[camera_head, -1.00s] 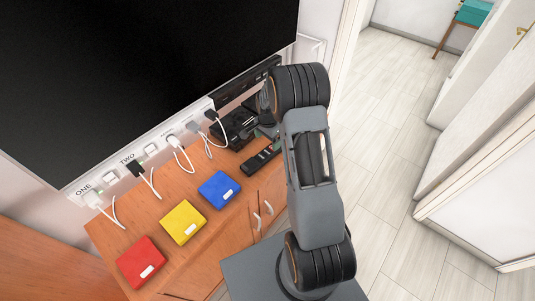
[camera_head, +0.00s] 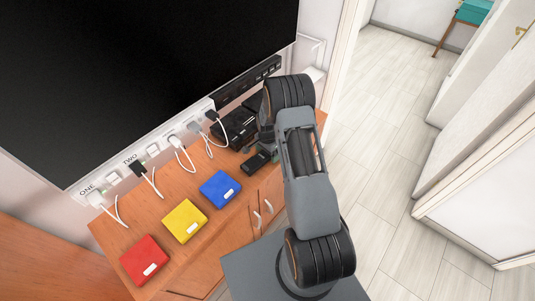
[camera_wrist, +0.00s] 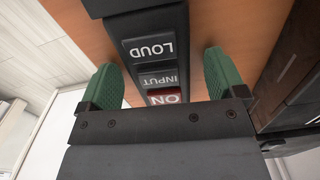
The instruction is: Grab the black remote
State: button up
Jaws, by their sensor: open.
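The black remote (camera_head: 257,162) lies on the wooden cabinet top in the head view, partly hidden by my arm. In the wrist view the remote (camera_wrist: 155,50) lies between my gripper's two green fingers, with buttons marked LOUD and INPUT and a red ON button. My gripper (camera_wrist: 160,75) is open, one finger on each side of the remote, with a gap of wood showing on each side. The gripper's front edge hides the remote's near end. I cannot tell whether the fingertips touch the cabinet top.
Red (camera_head: 144,260), yellow (camera_head: 184,221) and blue (camera_head: 220,188) boxes stand on the cabinet (camera_head: 160,203). A power strip with white cables (camera_head: 133,167) runs behind them. Black devices (camera_head: 236,127) stand near the remote, below the large screen (camera_head: 140,70). Open floor (camera_head: 380,150) lies to the right.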

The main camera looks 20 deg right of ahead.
jog(key=c, duration=1)
jog(key=shift+c, duration=0.4)
jog(key=shift+r, duration=0.15)
